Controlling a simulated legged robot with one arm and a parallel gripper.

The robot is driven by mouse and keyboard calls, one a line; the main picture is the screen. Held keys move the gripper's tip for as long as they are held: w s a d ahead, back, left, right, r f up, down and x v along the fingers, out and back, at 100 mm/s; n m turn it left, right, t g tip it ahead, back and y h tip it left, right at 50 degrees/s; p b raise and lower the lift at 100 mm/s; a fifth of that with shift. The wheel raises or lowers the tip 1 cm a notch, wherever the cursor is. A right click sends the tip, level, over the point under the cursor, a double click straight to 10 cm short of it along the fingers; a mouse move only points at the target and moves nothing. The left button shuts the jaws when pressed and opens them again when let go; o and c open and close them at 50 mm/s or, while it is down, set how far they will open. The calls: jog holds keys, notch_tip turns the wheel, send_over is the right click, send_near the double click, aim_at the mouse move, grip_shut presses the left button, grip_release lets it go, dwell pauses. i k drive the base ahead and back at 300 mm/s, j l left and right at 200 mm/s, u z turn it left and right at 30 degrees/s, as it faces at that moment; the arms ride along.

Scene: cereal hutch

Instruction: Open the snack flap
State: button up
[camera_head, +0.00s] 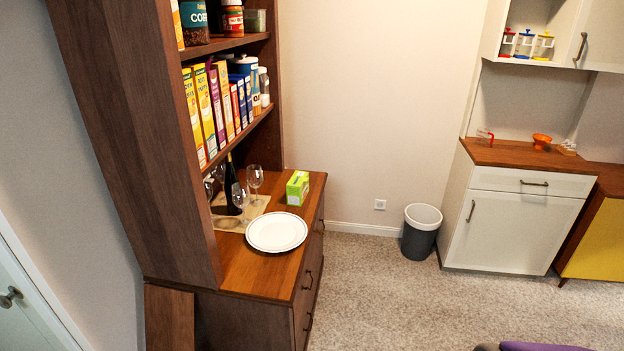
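No part is clearly marked as the snack flap. A brown wooden hutch (130,120) stands at the left, with open shelves above a counter (235,275). A flat brown panel (169,318) shows at its lower left side; I cannot tell whether it is a flap or how it is attached. A small green box (297,188) stands on the counter near the back right; its top looks closed, but it is too small to be sure. My gripper is not in view.
Cereal boxes (205,107) line a shelf. A white plate (276,232), wine glasses (255,177) and a dark bottle (232,185) stand on the counter. A bin (421,231) and white cabinet (515,225) are across clear carpet (400,300). A purple object (540,347) shows at the bottom edge.

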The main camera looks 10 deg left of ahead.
aim_at(298, 178)
jog(key=i+l+u, duration=0.15)
jog(key=i, duration=0.3)
jog(key=i+u, duration=0.1)
jog(key=i, duration=0.4)
jog(key=i+l+u, duration=0.15)
jog(key=i, duration=0.3)
jog(key=i+l+u, duration=0.15)
jog(key=i+l, duration=0.15)
jog(key=i, duration=0.15)
jog(key=i+l+u, duration=0.1)
jog(key=i+l, duration=0.2)
jog(key=i, duration=0.15)
